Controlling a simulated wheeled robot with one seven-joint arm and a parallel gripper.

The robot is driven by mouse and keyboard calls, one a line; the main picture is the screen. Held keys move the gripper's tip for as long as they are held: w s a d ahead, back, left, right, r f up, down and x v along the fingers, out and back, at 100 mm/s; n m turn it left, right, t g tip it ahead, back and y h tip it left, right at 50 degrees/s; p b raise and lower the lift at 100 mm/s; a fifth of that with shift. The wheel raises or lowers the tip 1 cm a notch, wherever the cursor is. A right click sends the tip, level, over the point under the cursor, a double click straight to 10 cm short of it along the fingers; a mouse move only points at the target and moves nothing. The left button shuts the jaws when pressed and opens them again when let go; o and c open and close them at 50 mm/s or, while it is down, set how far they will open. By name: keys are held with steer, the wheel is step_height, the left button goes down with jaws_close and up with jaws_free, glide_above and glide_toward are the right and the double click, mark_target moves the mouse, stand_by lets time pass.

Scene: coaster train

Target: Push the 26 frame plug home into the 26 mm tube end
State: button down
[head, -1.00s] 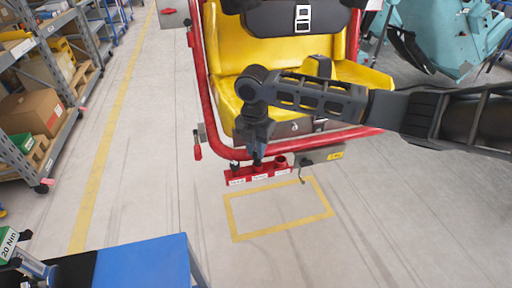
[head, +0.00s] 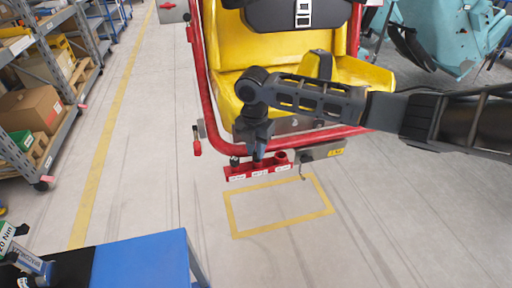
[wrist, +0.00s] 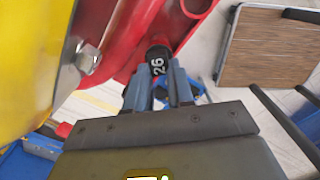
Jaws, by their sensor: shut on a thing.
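My gripper (wrist: 158,92) is shut on the 26 frame plug (wrist: 157,62), a black cap marked "26". In the wrist view the plug's far end meets a red tubular part (wrist: 143,30); I cannot tell how deep it sits. An open red tube end (wrist: 197,6) shows just above and to the right. In the head view my gripper (head: 259,150) points down at a red holder with white labels (head: 258,171), below the red frame of a yellow seat. The plug is hidden there by my gripper.
A yellow seat (head: 225,50) in a red tube frame (head: 204,95) stands close behind my gripper. A second black plug (head: 234,161) sits at the holder's left. A grey box (head: 316,152) is to its right. A blue table (head: 143,262) is front left; the floor between is clear.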

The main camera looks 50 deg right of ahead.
steer(key=shift+f, duration=0.55)
steer(key=shift+c, duration=1.3)
jaws_free()
steer(key=shift+r, duration=0.15)
steer(key=shift+o, duration=0.7)
steer(key=shift+w+r, duration=0.1)
steer(key=shift+r, duration=0.1)
steer(key=shift+a+r+p, duration=0.2)
steer(key=shift+r+p, duration=2.7)
steer(key=shift+r, duration=0.3)
